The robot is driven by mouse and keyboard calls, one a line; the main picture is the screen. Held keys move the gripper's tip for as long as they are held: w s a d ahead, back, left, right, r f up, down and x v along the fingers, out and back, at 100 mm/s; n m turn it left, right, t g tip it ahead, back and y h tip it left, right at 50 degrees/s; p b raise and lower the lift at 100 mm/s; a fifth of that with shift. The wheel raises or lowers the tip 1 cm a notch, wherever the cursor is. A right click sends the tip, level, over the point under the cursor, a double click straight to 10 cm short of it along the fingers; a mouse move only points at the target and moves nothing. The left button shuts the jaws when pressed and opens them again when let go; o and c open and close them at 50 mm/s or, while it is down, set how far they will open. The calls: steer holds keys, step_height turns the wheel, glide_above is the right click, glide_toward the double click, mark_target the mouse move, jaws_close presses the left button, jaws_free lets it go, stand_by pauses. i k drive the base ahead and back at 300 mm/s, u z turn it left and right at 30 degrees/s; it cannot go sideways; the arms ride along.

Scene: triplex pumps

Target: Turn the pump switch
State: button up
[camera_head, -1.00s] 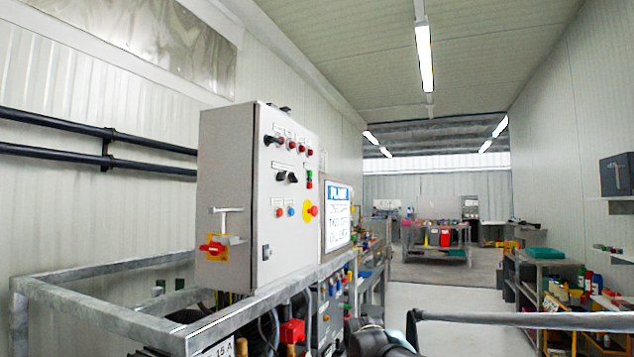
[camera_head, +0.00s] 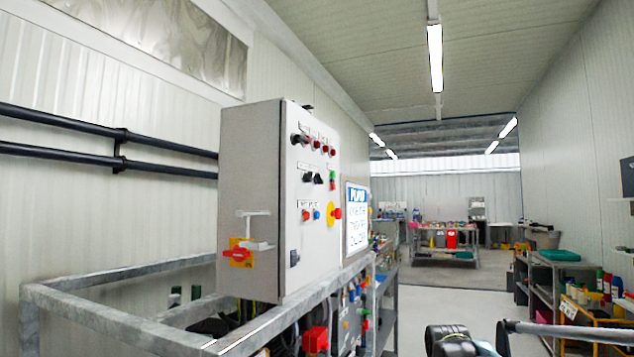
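The grey control cabinet (camera_head: 250,200) stands at centre-left behind a metal frame. Its front carries a red knob on a yellow plate (camera_head: 334,212). Two black rotary switches (camera_head: 313,178) sit higher on the front. A red rotary handle on a yellow plate (camera_head: 238,254) is on the cabinet's left side, below a pale bracket. I cannot tell which of these is the pump switch. Dark parts of my arm show at the bottom right, apart from the cabinet. No gripper fingers can be made out.
A galvanised frame rail (camera_head: 110,318) runs in front of and below the cabinet. A white sign with a blue header (camera_head: 357,216) stands right of it. Shelves (camera_head: 560,275) line the right side. The aisle floor (camera_head: 440,300) between is clear.

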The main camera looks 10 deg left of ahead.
mark_target(308, 177)
steer(key=k, duration=0.95)
steer(key=u, duration=0.65)
